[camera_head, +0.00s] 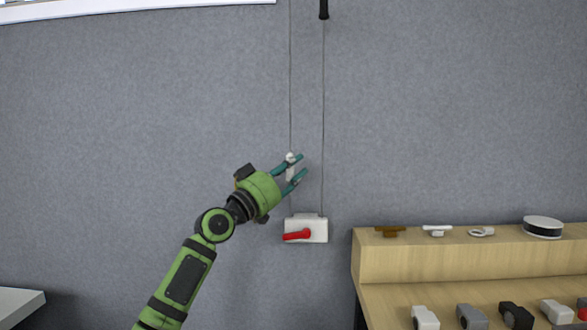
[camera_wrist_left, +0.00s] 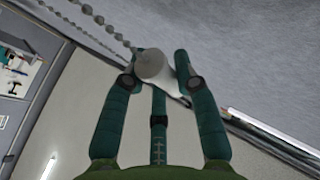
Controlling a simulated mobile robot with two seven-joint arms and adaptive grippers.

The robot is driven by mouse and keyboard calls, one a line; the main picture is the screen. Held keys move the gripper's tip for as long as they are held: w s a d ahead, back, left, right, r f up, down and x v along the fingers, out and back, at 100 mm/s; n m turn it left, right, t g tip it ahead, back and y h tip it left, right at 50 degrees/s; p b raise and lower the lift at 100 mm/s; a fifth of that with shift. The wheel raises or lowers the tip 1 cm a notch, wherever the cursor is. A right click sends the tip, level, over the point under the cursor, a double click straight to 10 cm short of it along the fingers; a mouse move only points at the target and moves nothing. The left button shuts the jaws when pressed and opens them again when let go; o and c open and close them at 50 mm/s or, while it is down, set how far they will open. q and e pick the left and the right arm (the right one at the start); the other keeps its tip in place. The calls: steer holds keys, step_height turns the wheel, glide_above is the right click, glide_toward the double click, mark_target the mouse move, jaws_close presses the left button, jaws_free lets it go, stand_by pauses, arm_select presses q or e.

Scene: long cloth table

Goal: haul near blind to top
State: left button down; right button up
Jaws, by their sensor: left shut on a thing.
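Two thin cords hang down the grey wall. The left cord carries a white pull knob (camera_head: 290,159), and the right cord carries a black pull knob (camera_head: 323,10) high up at the frame's top edge. My left gripper (camera_head: 298,169) is shut on the white knob, above the cord box. The left wrist view shows the white knob (camera_wrist_left: 150,66) between the teal fingers, with a beaded chain running up from it. A pale blind edge (camera_head: 130,10) shows at the upper left; most of it is out of frame. My right gripper is not in view.
A white cord box (camera_head: 317,229) with a red lever (camera_head: 297,236) is on the wall below my gripper. A wooden stepped shelf (camera_head: 460,262) stands at the right with several small fittings and a round spool (camera_head: 543,227). The wall left of my arm is clear.

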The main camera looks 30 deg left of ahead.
arm_select(q)
steer(key=f, duration=0.2)
steer(key=shift+w+d+f+b, duration=0.1)
steer(key=shift+w+f+b, duration=0.1)
steer(key=shift+f+b, duration=0.2)
steer(key=shift+f, duration=0.25)
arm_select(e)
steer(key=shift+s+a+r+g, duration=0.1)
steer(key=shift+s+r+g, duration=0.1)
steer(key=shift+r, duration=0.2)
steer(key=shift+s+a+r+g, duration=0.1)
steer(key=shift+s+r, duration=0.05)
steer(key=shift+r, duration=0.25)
arm_select(q)
steer(key=c, duration=1)
jaws_free()
steer(key=shift+c, duration=0.2)
steer(key=shift+o, duration=0.4)
steer(key=shift+s+r, duration=0.1)
steer(key=shift+s, duration=0.05)
steer(key=shift+a+r, duration=0.15)
steer(key=shift+a, duration=0.05)
